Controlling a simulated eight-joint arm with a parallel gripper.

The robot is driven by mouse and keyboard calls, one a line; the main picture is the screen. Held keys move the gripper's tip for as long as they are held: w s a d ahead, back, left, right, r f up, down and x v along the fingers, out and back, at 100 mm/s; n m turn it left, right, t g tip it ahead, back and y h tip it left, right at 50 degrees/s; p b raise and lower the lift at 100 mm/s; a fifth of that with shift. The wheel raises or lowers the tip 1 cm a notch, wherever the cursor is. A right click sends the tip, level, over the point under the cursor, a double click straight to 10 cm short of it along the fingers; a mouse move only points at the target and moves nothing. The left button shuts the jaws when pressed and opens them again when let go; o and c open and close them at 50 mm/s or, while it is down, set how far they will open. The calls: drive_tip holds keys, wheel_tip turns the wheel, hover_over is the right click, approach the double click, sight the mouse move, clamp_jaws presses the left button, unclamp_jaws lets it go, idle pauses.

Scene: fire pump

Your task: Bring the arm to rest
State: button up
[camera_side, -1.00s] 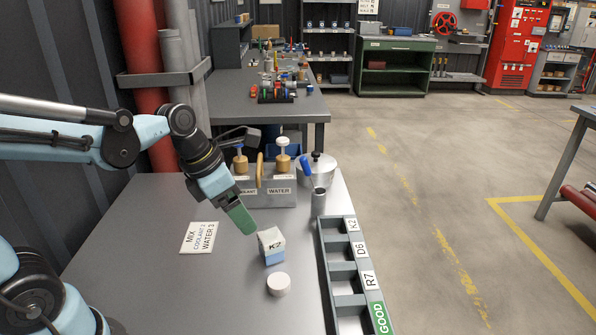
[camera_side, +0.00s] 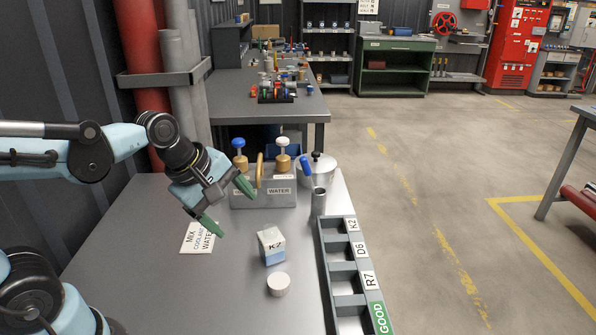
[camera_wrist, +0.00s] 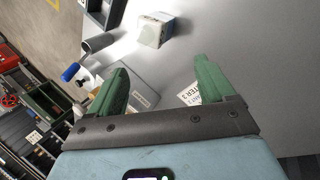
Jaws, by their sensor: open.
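My gripper (camera_side: 224,205) has green fingers spread apart with nothing between them. It hangs above the table, over the mix card, and its fingers (camera_wrist: 165,88) also show in the wrist view. The K2 block (camera_side: 271,246), white above and light blue below, stands on the grey table (camera_side: 180,285) to the right of my gripper, apart from it. It also shows in the wrist view (camera_wrist: 153,29). A white round cap (camera_side: 279,284) lies in front of the block. The mix card (camera_side: 197,238) is partly hidden by a finger.
The grey holder marked WATER (camera_side: 275,192), with two pump tops, stands behind my gripper. A cylinder with a blue handle (camera_side: 319,200) and a metal pot (camera_side: 323,168) stand beside it. A slotted rack (camera_side: 345,285) runs along the right edge. The table's front left is clear.

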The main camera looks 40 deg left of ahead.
drive_tip(key=m, duration=0.4)
drive_tip(key=s+m+t, duration=0.1)
drive_tip(key=m, duration=0.9)
drive_tip(key=shift+s+r+y, duration=0.2)
drive_tip(key=shift+y, duration=0.1)
drive_tip(key=m, duration=0.3)
drive_tip(key=shift+s+m+t, duration=0.15)
drive_tip(key=shift+m+t, duration=0.25)
drive_tip(key=shift+c, duration=0.3)
